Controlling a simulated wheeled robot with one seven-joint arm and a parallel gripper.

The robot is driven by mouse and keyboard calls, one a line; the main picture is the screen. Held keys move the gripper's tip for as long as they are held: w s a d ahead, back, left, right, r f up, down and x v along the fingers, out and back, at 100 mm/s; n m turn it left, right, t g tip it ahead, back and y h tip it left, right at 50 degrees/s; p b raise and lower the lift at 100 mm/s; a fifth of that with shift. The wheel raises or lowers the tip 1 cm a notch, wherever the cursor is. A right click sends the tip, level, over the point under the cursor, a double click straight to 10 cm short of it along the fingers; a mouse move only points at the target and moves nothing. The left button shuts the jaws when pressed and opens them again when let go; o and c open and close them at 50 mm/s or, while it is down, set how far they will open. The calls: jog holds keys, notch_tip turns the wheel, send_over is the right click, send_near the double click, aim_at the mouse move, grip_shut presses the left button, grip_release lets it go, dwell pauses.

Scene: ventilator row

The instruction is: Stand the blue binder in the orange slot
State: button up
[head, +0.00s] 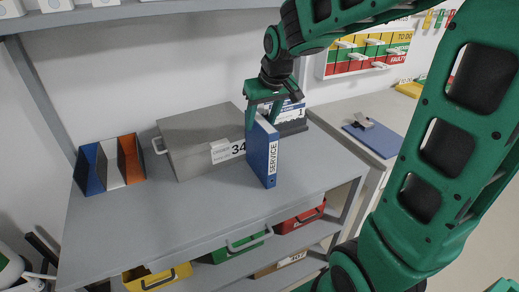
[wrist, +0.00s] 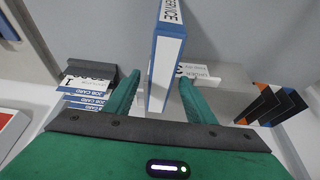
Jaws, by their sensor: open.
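The blue binder (head: 262,152), with a white "SERVICE" label on its spine, stands upright on the grey bench top. My gripper (head: 262,118) is open above and around its upper part. In the wrist view, the binder (wrist: 166,65) lies between the two green fingers (wrist: 158,97), with a visible space on the right side; contact on the left is hard to tell. The orange slot (head: 131,158) is the right-hand compartment of a small rack at the left of the bench, beside white and blue compartments. It looks empty.
A grey box (head: 200,135) marked 34 stands between the rack and the binder. A dark holder of job cards (head: 292,120) is close behind the binder. The bench front (head: 160,215) is clear. Coloured drawers (head: 240,248) sit below. A blue clipboard (head: 375,137) lies on the right-hand surface.

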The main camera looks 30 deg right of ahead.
aim_at(261, 149)
jog(key=shift+x, duration=2.65)
jog(key=shift+f, duration=0.25)
jog(key=shift+c, duration=0.6)
grip_shut()
